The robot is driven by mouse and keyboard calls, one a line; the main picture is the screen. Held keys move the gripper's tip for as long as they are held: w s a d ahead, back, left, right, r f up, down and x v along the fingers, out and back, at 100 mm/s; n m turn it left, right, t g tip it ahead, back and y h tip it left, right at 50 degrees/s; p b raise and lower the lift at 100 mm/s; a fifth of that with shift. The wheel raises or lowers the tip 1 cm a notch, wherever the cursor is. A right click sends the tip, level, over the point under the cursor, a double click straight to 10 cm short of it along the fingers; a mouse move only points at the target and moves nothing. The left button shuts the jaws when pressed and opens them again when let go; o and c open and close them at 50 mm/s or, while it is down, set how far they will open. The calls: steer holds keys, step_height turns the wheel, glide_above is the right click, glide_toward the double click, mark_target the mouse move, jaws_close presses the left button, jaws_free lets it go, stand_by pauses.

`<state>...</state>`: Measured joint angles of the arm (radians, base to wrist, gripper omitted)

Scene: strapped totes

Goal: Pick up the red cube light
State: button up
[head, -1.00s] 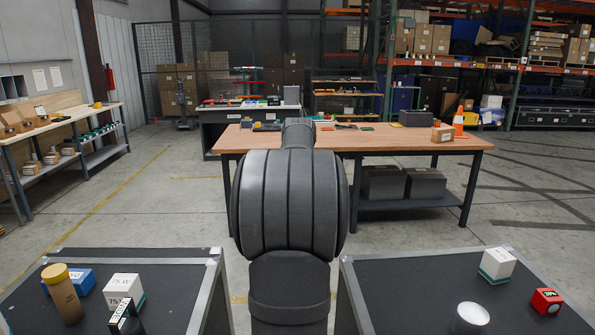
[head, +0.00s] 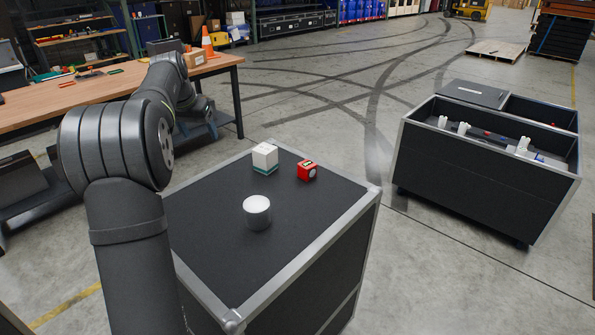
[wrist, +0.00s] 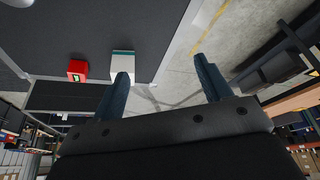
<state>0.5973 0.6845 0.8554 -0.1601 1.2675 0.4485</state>
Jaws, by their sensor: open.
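The red cube light (head: 307,171) sits on top of a black case with metal edges (head: 325,241) in the head view, with a white and dark marking on its sides. In the wrist view the red cube light (wrist: 77,70) shows at upper left, beyond and left of my fingers. My gripper (wrist: 165,78) is open and empty, its two fingers wide apart. It is away from the cube, and my fingertips are not clear in the head view. A white box with a green base (head: 265,158) stands left of the cube.
Another black case (head: 478,179) with an open compartment holding small white items stands at right. A wooden workbench (head: 110,88) with an orange cone (head: 208,43) is at upper left. Bare concrete floor lies between the cases.

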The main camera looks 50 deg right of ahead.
steer(key=s+d+f+m+g, duration=0.1)
steer(key=s+d+m, duration=0.1)
steer(key=s+d, duration=0.3)
steer(key=s+d+f+m, duration=0.1)
steer(key=s+d+m, duration=0.15)
steer(key=d, duration=0.45)
steer(key=m+g, duration=0.2)
steer(key=m, duration=0.1)
glide_toward(307, 163)
steer(key=shift+h, duration=0.4)
steer(key=x, duration=0.4)
steer(key=s+x, duration=0.1)
steer(key=x, duration=0.1)
steer(key=shift+a+f, duration=0.15)
steer(key=shift+a, duration=0.2)
steer(key=shift+w+x, duration=0.2)
steer(key=shift+x, duration=1.25)
steer(key=shift+w+x, duration=0.2)
steer(key=shift+x, duration=1.25)
steer(key=c, duration=1.2)
